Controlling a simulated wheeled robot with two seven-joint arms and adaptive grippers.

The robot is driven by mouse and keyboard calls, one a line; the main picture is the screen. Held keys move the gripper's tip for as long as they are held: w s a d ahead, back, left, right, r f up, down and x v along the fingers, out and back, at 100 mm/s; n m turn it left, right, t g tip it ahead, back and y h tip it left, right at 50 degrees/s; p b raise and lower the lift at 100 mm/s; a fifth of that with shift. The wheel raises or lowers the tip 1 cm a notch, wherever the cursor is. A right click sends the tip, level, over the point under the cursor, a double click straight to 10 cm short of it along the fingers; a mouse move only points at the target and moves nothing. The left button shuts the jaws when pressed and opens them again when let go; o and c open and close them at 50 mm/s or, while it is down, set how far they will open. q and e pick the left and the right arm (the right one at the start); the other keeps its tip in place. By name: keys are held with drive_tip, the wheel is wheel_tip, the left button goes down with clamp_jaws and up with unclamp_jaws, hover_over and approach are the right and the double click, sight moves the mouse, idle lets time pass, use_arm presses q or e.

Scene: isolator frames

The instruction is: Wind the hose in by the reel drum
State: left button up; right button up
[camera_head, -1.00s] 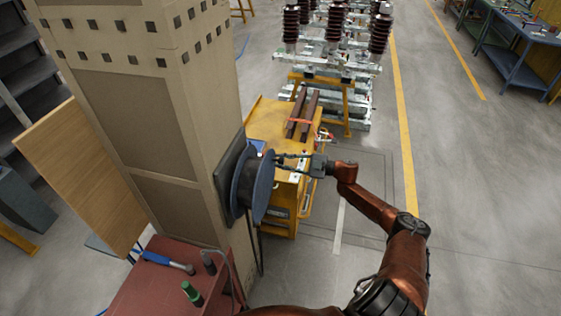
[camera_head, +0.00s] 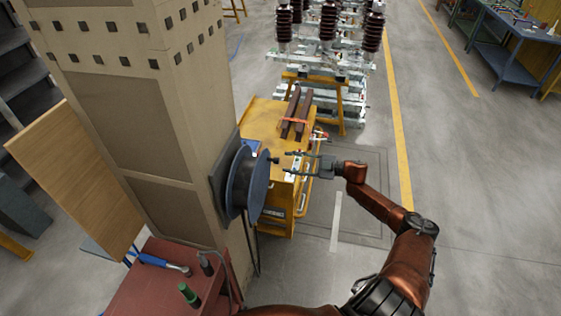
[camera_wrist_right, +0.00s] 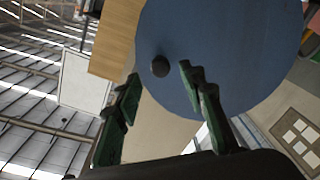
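The blue reel drum (camera_head: 250,182) is mounted on the side of the beige column. A small dark crank knob (camera_head: 274,159) stands out from its face; in the right wrist view the knob (camera_wrist_right: 160,66) lies between and beyond the fingertips, on the blue disc (camera_wrist_right: 215,50). My right gripper (camera_head: 288,163) is open and faces the drum from the right, apart from the knob. Its fingers (camera_wrist_right: 160,84) show spread and empty in the right wrist view. A dark hose (camera_head: 251,250) hangs below the drum.
A red table (camera_head: 150,285) below the column holds a blue-handled hammer (camera_head: 160,262) and a green-capped item (camera_head: 188,294). A yellow cabinet (camera_head: 262,118) with brown bars stands behind the drum.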

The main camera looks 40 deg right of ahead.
drive_tip(key=v, duration=0.6)
drive_tip(key=shift+s+d, duration=0.2)
drive_tip(key=shift+s, duration=0.05)
